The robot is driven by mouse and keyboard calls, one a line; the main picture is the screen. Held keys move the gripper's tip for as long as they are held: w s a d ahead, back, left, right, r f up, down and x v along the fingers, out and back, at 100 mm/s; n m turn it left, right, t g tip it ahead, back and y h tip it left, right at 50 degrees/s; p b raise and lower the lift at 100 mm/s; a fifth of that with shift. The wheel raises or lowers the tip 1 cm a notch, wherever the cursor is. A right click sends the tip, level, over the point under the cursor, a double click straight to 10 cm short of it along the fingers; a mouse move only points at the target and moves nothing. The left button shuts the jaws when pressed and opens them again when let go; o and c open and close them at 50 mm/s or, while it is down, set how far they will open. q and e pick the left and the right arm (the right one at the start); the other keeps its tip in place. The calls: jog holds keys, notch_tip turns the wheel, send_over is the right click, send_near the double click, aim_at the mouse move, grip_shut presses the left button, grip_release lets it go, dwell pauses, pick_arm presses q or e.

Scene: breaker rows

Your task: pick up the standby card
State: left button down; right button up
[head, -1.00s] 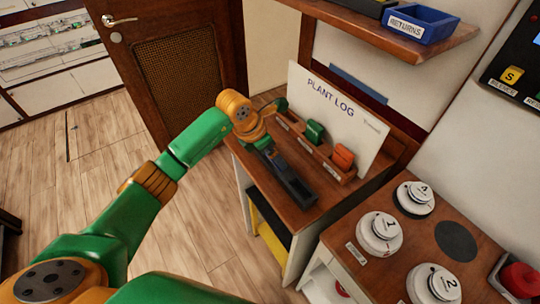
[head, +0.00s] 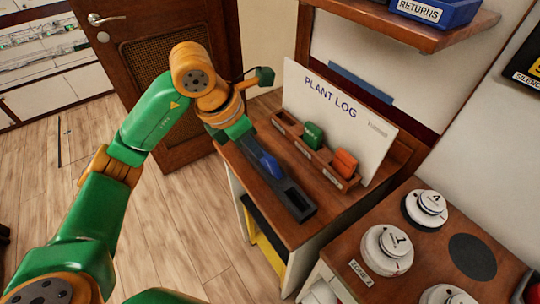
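A blue block-like card (head: 271,167) shows at the dark slotted tray (head: 296,202) on the wooden desk; I cannot read a name on it. A green card (head: 312,135) and an orange card (head: 344,163) stand in the wooden rack (head: 320,160) behind the tray. The rack's labels are too small to read, so I cannot tell which card is the standby one. My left gripper (head: 249,143) is over the tray's far left end, close to the blue card. Its fingers are mostly hidden, and I cannot tell whether they touch the card. My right gripper is out of view.
The white PLANT LOG board (head: 335,108) leans behind the rack. A blue RETURNS bin (head: 435,12) sits on the shelf above. A counter with white round dials (head: 388,248) stands at the front right. Open floor (head: 180,225) lies left of the desk.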

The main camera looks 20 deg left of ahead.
pick_arm(q)
jog(key=s+a+r, duration=0.1)
jog(key=s+r, duration=0.2)
jog(key=s, duration=0.4)
jog(key=shift+a, duration=0.3)
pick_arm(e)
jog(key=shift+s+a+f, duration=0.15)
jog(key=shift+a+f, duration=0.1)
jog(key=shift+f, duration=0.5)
pick_arm(q)
jog(key=shift+r, duration=0.1)
jog(key=shift+c, duration=1.6)
grip_release()
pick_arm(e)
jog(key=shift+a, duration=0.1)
